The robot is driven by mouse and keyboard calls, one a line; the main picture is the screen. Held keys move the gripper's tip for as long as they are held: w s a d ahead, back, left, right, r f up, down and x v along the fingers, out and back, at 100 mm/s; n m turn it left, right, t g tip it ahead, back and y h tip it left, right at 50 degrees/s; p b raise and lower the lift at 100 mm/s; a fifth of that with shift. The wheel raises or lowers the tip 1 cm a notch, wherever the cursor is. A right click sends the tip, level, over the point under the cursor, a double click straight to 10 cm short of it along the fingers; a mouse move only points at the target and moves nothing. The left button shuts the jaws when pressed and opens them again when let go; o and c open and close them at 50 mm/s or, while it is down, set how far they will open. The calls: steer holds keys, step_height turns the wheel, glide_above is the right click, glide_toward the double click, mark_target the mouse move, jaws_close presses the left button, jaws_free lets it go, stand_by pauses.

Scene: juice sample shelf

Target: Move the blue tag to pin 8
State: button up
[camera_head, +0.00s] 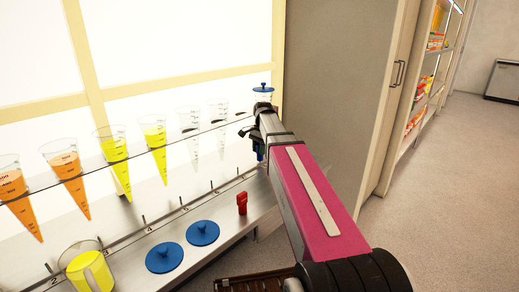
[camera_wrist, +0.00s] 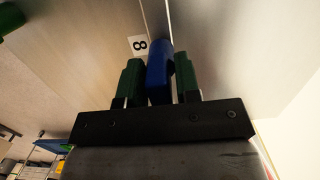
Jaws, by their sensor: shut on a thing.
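The blue tag (camera_wrist: 158,72) sits between the two green fingertips of my gripper (camera_wrist: 159,80) in the wrist view, and the gripper is shut on it. A white label with an 8 (camera_wrist: 139,45) is just left of the tag's upper end. A thin upright line, perhaps pin 8 or a panel edge, runs above the tag; I cannot tell whether they touch. In the head view my gripper (camera_head: 261,143) is at the shelf's far right end, and the tag there is mostly hidden by the arm.
A red tag (camera_head: 242,203) stands on the metal ledge (camera_head: 125,262). Two blue lids (camera_head: 164,257) (camera_head: 202,233) lie there beside a yellow beaker (camera_head: 90,272). Measuring cones (camera_head: 70,183) hang in the rack above. A tall cabinet (camera_head: 335,80) stands close right of my gripper.

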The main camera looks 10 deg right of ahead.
steer(key=shift+f, duration=0.35)
steer(key=o, duration=1)
steer(key=shift+c, duration=0.2)
steer(key=shift+r, duration=0.15)
